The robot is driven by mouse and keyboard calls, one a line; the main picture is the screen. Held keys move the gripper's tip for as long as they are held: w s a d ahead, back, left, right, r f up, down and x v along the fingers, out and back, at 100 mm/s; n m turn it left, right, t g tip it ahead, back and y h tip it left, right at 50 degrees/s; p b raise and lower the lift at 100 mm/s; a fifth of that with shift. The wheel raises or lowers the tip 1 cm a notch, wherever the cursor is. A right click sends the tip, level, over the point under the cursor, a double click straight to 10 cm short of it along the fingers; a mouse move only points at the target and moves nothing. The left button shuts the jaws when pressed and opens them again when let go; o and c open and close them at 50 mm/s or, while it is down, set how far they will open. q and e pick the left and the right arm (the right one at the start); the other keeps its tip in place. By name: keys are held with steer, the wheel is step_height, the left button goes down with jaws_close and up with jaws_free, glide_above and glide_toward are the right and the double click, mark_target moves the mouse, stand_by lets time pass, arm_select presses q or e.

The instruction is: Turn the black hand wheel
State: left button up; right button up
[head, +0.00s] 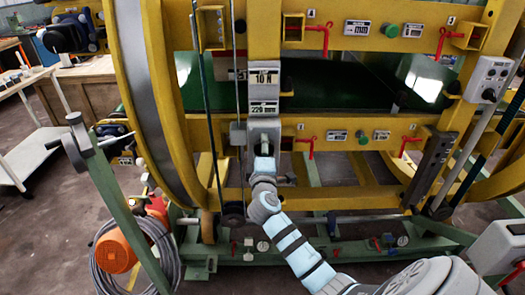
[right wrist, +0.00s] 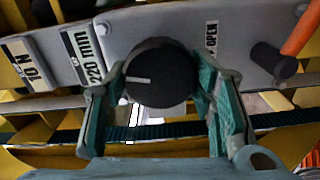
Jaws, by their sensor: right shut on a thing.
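The black hand wheel (right wrist: 158,75) is a round knob with a short white line on its face, mounted on a grey plate in the right wrist view. My right gripper (right wrist: 160,88) has one teal-padded finger on each side of the wheel and is shut on it. In the head view my right gripper (head: 264,150) reaches the grey box (head: 264,130) on the yellow post, and the wheel is hidden there. My left gripper is in neither view.
Labels "10 N" (right wrist: 24,62) and "220 mm" (right wrist: 86,55) sit left of the wheel. A black knob with an orange handle (right wrist: 298,35) is close on the right. Yellow beams with red levers (head: 325,38) surround the post. A coiled cable (head: 135,262) lies at lower left.

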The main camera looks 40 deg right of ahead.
steer(key=o, duration=1.1)
steer(key=shift+o, duration=0.2)
steer(key=v, duration=1.2)
steer(key=shift+w, duration=0.15)
steer(key=shift+a, duration=0.1)
